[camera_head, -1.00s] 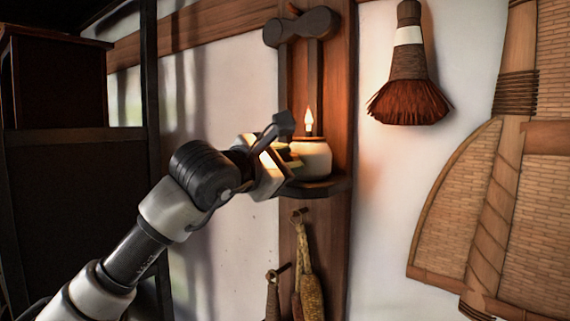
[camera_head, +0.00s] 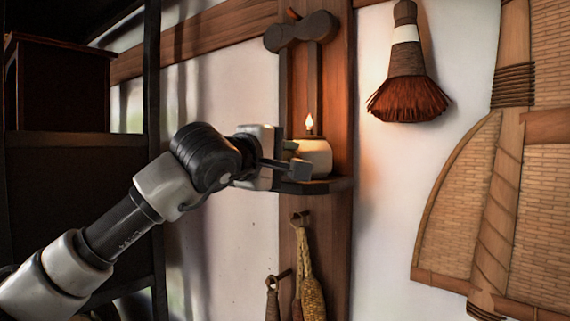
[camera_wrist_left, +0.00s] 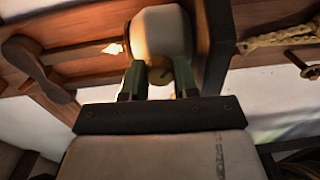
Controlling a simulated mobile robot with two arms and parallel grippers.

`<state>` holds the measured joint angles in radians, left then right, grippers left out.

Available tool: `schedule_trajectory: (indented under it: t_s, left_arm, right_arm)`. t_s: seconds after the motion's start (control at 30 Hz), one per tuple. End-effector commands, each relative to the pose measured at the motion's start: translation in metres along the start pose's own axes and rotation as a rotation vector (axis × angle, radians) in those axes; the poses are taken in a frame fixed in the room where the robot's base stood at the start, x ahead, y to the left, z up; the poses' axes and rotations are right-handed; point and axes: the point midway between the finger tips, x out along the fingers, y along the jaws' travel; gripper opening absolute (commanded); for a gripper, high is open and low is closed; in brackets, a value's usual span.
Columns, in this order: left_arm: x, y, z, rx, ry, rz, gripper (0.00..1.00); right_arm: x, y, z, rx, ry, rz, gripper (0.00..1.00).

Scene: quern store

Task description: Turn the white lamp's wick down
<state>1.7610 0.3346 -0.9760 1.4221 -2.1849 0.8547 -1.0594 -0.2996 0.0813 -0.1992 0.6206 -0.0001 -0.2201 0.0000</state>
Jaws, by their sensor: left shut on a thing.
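The white lamp (camera_head: 318,153) stands upright on a small dark shelf (camera_head: 328,185) on a wooden post, with a small lit flame (camera_head: 309,123) above it. In the left wrist view the lamp's rounded white body (camera_wrist_left: 160,32) lies just beyond the fingers, with the flame (camera_wrist_left: 113,48) to its left. My left gripper (camera_head: 289,151) reaches the lamp's left side. In the wrist view its green-tipped fingers (camera_wrist_left: 159,82) are shut on a small brass wick knob (camera_wrist_left: 161,74) on the lamp. The fingers partly hide the knob. My right gripper is out of view.
A red-brown brush (camera_head: 408,95) hangs on the wall right of the post, and a large woven panel (camera_head: 545,195) stands at the right. Corn-like bundles (camera_head: 311,290) hang from pegs below the shelf. A dark rack (camera_head: 80,150) stands at the left.

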Motion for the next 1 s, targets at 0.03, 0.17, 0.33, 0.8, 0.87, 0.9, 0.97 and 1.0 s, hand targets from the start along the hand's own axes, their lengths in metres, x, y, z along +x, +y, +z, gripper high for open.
schedule_trajectory:
  t_s: [0.03, 0.17, 0.33, 0.8, 0.87, 0.9, 0.97, 1.0]
  left_arm:
    - [0.0001, -0.0014, 0.0006, 0.044, 0.001, -0.003, 0.06]
    - [0.0001, -0.0014, 0.0004, 0.168, 0.006, -0.008, 0.06]
    - [0.0004, -0.0018, 0.0006, 0.328, 0.011, -0.015, 0.06]
    - [0.0008, -0.0025, 0.0011, 0.666, 0.02, -0.027, 0.06]
    - [0.0009, -0.0028, 0.0011, 0.692, 0.021, -0.028, 0.06]
    - [0.001, -0.003, 0.001, 0.705, 0.021, -0.029, 0.06]
    - [0.0011, -0.0033, 0.0011, 0.725, 0.022, -0.03, 0.06]
    - [0.0012, -0.0034, 0.0011, 0.734, 0.022, -0.03, 0.06]
  right_arm:
    - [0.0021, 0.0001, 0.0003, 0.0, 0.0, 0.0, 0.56]
    - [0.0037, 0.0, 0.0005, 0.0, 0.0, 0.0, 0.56]
    - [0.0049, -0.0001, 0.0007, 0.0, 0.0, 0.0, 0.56]
    - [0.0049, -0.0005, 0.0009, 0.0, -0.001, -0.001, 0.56]
    - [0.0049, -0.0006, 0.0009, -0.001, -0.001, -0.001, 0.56]
    - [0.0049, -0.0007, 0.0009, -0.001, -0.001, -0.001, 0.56]
    - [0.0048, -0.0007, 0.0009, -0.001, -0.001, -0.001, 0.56]
    - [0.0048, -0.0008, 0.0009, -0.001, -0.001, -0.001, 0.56]
